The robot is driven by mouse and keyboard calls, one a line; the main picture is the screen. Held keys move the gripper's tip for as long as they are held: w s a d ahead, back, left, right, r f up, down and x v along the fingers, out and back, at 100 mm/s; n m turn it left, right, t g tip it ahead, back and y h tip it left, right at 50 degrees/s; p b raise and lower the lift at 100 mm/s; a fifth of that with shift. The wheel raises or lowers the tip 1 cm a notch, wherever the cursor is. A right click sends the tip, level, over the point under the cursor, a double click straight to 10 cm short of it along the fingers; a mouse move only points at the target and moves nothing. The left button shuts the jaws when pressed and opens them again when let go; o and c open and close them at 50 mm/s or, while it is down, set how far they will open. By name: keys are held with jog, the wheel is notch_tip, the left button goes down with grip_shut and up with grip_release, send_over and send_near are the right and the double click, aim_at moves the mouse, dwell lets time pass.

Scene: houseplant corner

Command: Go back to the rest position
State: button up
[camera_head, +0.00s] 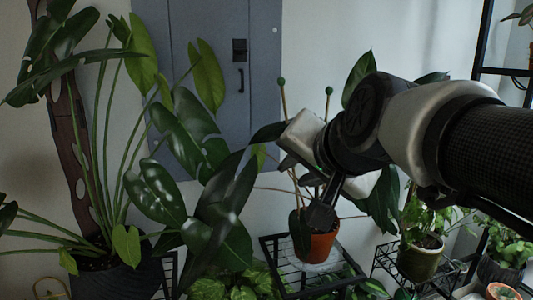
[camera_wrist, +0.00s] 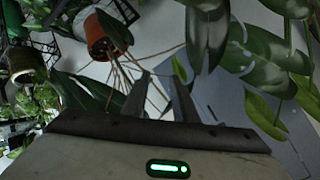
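My gripper (camera_wrist: 160,73) shows in the wrist view with its two dark fingers apart and nothing seen held between them. Leaves and thin brown stems show behind the fingertips. In the head view my arm reaches in from the right, and its end is in front of a plant in a terracotta pot (camera_head: 321,245). The same pot (camera_wrist: 96,38) appears tilted at the upper left of the wrist view. I cannot tell from the head view whether the gripper touches any leaves.
The terracotta pot stands on a black wire stand (camera_head: 291,292). A large leafy plant in a dark pot (camera_head: 115,279) fills the left. A green pot (camera_head: 420,260) stands at the right. A grey wall panel (camera_head: 262,75) is behind. Leaves crowd the space around my gripper.

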jog(key=s+d+f+n+g+h, duration=0.1)
jog(key=s+d+f+n+g, duration=0.2)
jog(key=s+f, duration=0.35)
jog(key=s+d+f+n+g+h, duration=0.2)
jog(key=s+d+f, duration=0.35)
jog(key=f, duration=0.25)
notch_tip(320, 180, up, 26)
jog(key=s+p, duration=0.2)
jog(key=p, duration=2.5)
jog(key=shift+s+n+g+p, duration=0.3)
jog(key=shift+n+p, duration=0.1)
jog(key=shift+d, duration=0.1)
